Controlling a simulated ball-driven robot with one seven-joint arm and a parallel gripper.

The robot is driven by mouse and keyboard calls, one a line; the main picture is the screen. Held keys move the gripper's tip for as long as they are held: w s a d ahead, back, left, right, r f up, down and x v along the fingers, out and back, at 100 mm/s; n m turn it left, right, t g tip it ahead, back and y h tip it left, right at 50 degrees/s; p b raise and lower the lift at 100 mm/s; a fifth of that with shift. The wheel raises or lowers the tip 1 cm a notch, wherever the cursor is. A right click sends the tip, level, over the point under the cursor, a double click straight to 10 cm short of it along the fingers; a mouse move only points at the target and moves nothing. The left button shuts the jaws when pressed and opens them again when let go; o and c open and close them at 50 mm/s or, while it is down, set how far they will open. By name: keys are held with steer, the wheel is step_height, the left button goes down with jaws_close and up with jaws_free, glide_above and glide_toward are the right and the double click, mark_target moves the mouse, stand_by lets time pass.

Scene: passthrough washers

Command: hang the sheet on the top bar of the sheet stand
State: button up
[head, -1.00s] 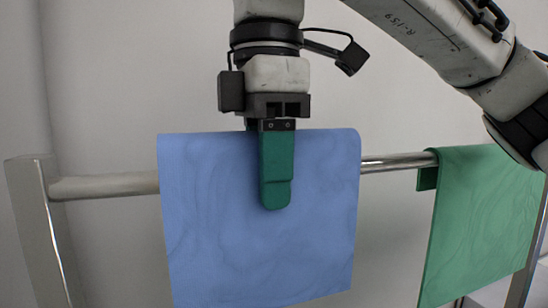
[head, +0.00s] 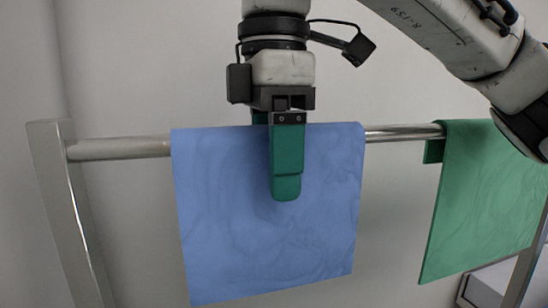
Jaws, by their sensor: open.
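A blue sheet (head: 230,220) hangs over the top bar (head: 120,149) of the sheet stand, left of the middle of the bar. Its front side hangs down in front of the bar; its back side is hidden. My gripper (head: 285,160) points down at the sheet's top edge. One green finger is in front of the sheet, and a bit of the other shows behind its top edge. The jaws are open, astride the sheet. Whether the front finger touches the cloth I cannot tell.
A green sheet (head: 485,200) hangs on the same bar at the right. The stand's left post (head: 62,190) and right post (head: 527,260) frame the bar. Bare bar shows on both sides of the blue sheet. A pale wall is behind.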

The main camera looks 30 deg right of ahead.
steer(key=shift+r, duration=0.1)
steer(key=shift+r+p, duration=0.5)
steer(key=shift+p, duration=0.1)
step_height(320, 180, up, 10)
steer(key=shift+f+p, duration=0.2)
steer(key=shift+p, duration=0.95)
